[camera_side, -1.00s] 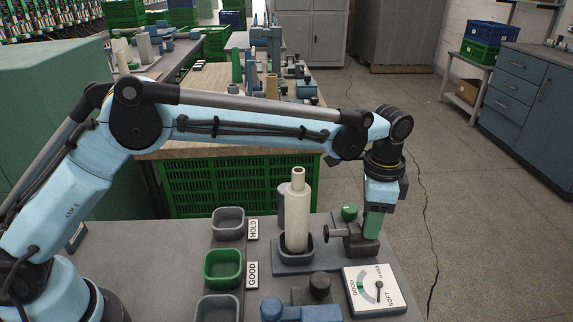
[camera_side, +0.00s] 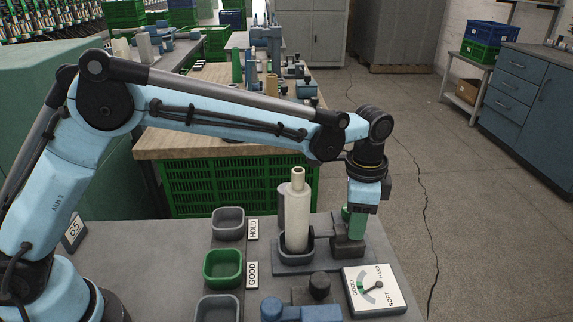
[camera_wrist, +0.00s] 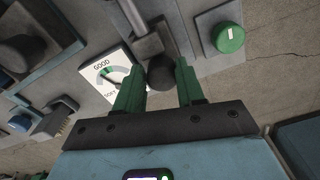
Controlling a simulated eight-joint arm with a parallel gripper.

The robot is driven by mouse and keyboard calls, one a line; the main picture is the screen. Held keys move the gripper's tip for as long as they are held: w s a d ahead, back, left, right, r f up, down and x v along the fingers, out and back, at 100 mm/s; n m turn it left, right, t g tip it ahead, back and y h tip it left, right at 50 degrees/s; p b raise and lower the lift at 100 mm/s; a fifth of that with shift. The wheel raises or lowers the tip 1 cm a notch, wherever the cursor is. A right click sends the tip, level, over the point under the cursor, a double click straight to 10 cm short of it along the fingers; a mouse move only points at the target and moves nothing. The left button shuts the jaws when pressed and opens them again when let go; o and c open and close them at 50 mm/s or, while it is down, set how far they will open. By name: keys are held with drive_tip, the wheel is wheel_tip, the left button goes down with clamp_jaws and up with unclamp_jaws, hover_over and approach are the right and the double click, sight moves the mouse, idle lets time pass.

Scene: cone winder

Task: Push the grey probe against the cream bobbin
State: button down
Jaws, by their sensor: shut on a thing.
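The cream bobbin (camera_side: 297,212) stands upright in a dark grey cradle (camera_side: 292,250) in the side view. My gripper (camera_side: 356,226) is just right of it, pointing down over the grey probe (camera_side: 347,246). In the wrist view my green fingers (camera_wrist: 159,84) are shut on the probe's dark round knob (camera_wrist: 161,73), and its grey rod (camera_wrist: 135,14) runs to the top edge. The probe's tip is close to the bobbin's lower right side; I cannot tell whether they touch. The dial (camera_side: 374,290) has its needle leaning left to the green GOOD part.
A green button (camera_wrist: 228,37) sits beside the probe. Grey HOLD tray (camera_side: 228,222) and green GOOD tray (camera_side: 222,268) lie left of the bobbin. A dark knob (camera_side: 320,286) and a blue device (camera_side: 285,311) stand at the front. The bench ends right of the dial.

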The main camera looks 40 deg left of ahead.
drive_tip(key=c, duration=0.8)
unclamp_jaws()
drive_tip(key=shift+a, duration=0.35)
drive_tip(key=shift+o, duration=0.2)
drive_tip(key=shift+d, duration=0.1)
wheel_tip(320, 180, up, 12)
drive_tip(key=shift+s, duration=0.15)
